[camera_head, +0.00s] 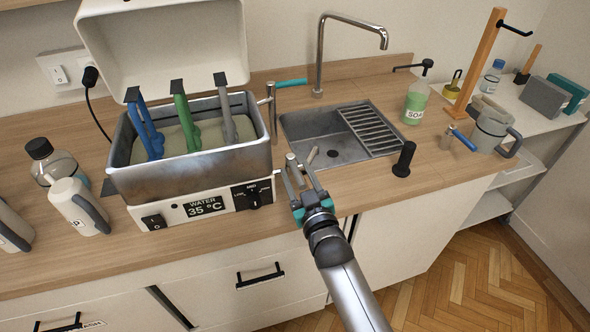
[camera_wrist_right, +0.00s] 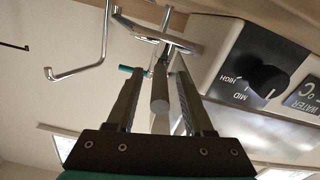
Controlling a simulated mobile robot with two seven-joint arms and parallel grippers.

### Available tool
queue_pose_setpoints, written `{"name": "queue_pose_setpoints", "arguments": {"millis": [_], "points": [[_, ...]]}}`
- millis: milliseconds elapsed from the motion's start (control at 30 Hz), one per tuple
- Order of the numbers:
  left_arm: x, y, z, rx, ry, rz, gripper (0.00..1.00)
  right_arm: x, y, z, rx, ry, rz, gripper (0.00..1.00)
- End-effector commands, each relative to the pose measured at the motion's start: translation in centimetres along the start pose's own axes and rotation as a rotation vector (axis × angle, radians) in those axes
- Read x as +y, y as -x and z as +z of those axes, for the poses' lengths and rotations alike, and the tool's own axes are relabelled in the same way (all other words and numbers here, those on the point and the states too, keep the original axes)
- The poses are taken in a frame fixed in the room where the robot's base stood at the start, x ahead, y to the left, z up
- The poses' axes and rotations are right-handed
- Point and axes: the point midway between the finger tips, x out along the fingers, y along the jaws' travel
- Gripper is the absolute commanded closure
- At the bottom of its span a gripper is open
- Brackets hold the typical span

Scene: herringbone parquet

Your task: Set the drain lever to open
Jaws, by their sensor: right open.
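The water bath (camera_head: 190,180) is a metal tank on a white base, with its lid raised. At its right side is a chrome drain fitting (camera_wrist_right: 160,38), mostly hidden by my gripper in the head view. A grey rod that looks like the drain lever (camera_wrist_right: 160,100) points towards the wrist camera. My right gripper (camera_head: 302,158) is open beside the bath's front right corner. In the wrist view its fingers (camera_wrist_right: 155,85) stand on either side of the rod; I cannot tell whether they touch it. My left gripper is not in view.
A sink (camera_head: 335,150) with a tall faucet (camera_head: 320,50) lies right of the bath. A post with a teal handle (camera_head: 291,83) stands behind. A black upright handle (camera_head: 404,158) is near the counter's front edge. Bottles (camera_head: 78,205) stand left. The bath's dial (camera_wrist_right: 268,82) is close to my gripper.

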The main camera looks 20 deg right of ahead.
Motion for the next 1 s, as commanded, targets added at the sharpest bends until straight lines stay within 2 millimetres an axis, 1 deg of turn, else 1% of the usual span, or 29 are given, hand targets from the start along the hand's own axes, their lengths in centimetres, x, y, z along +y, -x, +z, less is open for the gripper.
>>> {"name": "queue_pose_setpoints", "arguments": {"millis": [100, 200, 533, 567, 1000], "points": [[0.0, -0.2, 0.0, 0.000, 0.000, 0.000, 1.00, 0.0, -1.2, 0.0, 0.001, 0.000, 0.000, 0.48], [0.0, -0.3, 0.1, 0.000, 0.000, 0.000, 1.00, 0.0, -1.7, 0.0, 0.000, 0.000, 0.000, 0.48], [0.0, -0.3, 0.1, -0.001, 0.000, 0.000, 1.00, 0.0, -2.0, 0.0, -0.001, 0.000, 0.000, 0.48], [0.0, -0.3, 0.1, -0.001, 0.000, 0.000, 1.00, 0.0, -2.0, 0.0, 0.000, 0.000, 0.000, 0.49], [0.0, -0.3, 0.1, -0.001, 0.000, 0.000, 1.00, 0.0, -2.0, 0.0, 0.000, 0.000, 0.000, 0.98]]}}
